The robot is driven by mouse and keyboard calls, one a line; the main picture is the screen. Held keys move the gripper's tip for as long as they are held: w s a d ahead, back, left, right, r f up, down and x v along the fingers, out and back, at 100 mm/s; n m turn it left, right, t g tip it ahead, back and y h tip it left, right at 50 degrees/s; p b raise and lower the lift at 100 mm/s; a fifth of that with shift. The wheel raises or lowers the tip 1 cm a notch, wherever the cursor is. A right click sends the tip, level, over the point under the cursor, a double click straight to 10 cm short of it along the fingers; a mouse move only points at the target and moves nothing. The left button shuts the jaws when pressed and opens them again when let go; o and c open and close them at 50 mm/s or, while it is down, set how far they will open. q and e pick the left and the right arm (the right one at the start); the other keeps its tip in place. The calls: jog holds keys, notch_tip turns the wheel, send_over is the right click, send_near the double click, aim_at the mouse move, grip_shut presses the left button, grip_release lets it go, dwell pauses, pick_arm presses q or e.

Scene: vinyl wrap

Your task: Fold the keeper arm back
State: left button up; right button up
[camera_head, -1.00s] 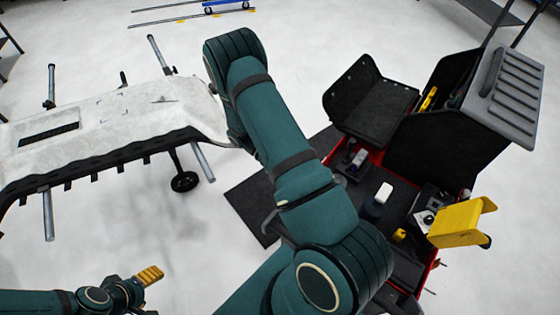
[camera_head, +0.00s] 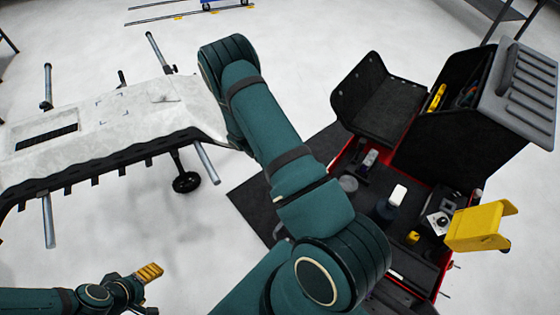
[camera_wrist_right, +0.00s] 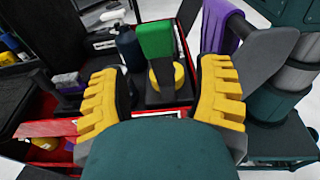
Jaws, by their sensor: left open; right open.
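I cannot tell for sure which part is the keeper arm. In the right wrist view, a green block (camera_wrist_right: 156,40) stands on a dark post above a yellow disc (camera_wrist_right: 165,76) on the cart. In the head view the right gripper is hidden. My left gripper (camera_head: 148,276) is open at the lower left, away from the cart.
A red and black tool cart (camera_head: 345,165) with open black bins stands at the right, with bottles and small items on it. A yellow bracket (camera_head: 482,226) sits at its right side. A white car bumper (camera_head: 115,110) rests on a wheeled stand at the left. Floor between is clear.

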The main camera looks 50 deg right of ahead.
jog(key=w+a, duration=0.1)
jog(key=w, duration=0.9)
jog(key=shift+w+r, duration=0.15)
jog(key=shift+r, duration=0.25)
jog(key=shift+a, duration=0.1)
